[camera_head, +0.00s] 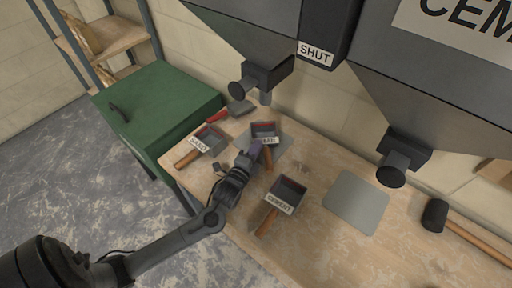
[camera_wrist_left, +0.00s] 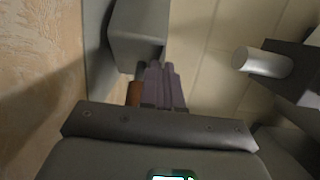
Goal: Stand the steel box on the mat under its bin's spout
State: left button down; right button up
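A grey steel box (camera_head: 264,129) with a label too small to read and a wooden handle stands on the grey mat (camera_head: 283,151) under the left bin's spout (camera_head: 262,81). My left gripper (camera_head: 256,149) is at its handle side. In the left wrist view, my purple-grey fingers (camera_wrist_left: 162,86) are beside a brown handle end (camera_wrist_left: 135,94), with the grey box (camera_wrist_left: 138,35) beyond. Whether they are closed on the handle is hidden. A second box (camera_head: 203,140), labelled perhaps SAND, stands left of the mat. A third box (camera_head: 290,190), labelled CEMENT, stands nearer, right of my gripper. My right gripper is not in view.
A second grey mat (camera_head: 357,202) lies bare near the right spout (camera_head: 393,169). A mallet (camera_head: 436,216) lies at right and a red-handled trowel (camera_head: 217,116) at back left. A green cabinet (camera_head: 158,105) stands left. The bins (camera_head: 420,90) overhang the bench.

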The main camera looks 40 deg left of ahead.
pick_arm(q)
jog(key=shift+f, duration=0.45)
jog(key=c, duration=1.3)
grip_release()
jog(key=shift+s, duration=0.1)
